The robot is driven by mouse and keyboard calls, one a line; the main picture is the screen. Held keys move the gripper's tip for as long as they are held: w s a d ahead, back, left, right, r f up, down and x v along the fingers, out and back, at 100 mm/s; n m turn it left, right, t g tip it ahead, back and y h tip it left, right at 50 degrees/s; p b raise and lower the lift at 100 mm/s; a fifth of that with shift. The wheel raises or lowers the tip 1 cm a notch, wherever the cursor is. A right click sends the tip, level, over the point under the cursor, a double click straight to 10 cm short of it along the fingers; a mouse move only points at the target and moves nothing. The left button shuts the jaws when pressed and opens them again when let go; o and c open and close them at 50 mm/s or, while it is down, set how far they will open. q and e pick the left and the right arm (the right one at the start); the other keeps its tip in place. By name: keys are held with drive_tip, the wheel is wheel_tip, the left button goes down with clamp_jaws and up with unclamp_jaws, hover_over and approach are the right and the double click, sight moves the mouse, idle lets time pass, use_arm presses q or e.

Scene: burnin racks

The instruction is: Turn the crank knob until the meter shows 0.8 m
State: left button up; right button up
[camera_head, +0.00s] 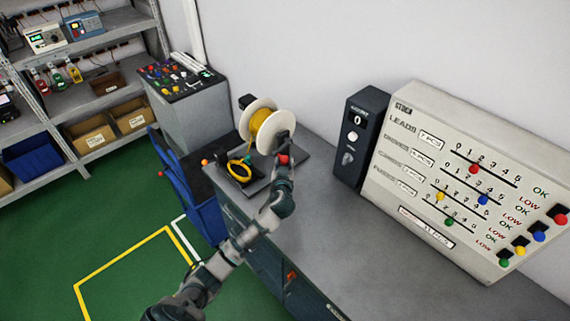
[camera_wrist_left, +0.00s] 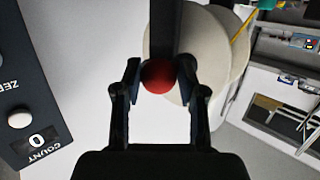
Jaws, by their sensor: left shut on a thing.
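The red crank knob (camera_wrist_left: 158,77) sits between the fingertips of my left gripper (camera_wrist_left: 165,92) in the wrist view, and the gripper is shut on it. In the head view the left gripper (camera_head: 284,150) reaches the reel from the front and the red knob (camera_head: 283,159) shows beside it. A white reel (camera_head: 262,106) wound with yellow cable stands on a dark base on the bench. The dark meter box (camera_head: 360,138) shows 0 in its window, labelled COUNT in the wrist view (camera_wrist_left: 38,140). My right gripper is not in view.
A stock board (camera_head: 460,180) with coloured beads stands right of the meter. A coil of yellow cable (camera_head: 238,171) lies left of the reel. The grey bench (camera_head: 330,235) is clear in front. Shelves (camera_head: 70,100) stand at the left.

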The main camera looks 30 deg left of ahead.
sight(283, 158)
use_arm(q)
drive_tip(key=shift+w+r, duration=0.1)
drive_tip(key=shift+w, duration=0.05)
drive_tip(key=shift+r, duration=0.2)
drive_tip(key=shift+s+a+r+p, duration=0.1)
drive_tip(key=shift+s+r+p, duration=0.1)
drive_tip(key=shift+r+p, duration=0.45)
drive_tip(key=shift+s+r+p, duration=0.15)
drive_tip(key=shift+r+p, duration=0.4)
drive_tip(key=shift+p, duration=0.05)
drive_tip(key=shift+f, duration=0.25)
drive_tip(key=shift+w+r+p, duration=0.15)
drive_tip(key=shift+r+p, duration=0.4)
drive_tip(key=shift+r, duration=0.3)
drive_tip(key=shift+w+r+p, duration=0.15)
drive_tip(key=shift+r+p, duration=0.2)
drive_tip(key=shift+r, duration=0.05)
drive_tip(key=shift+d, duration=0.2)
drive_tip(key=shift+f, duration=0.1)
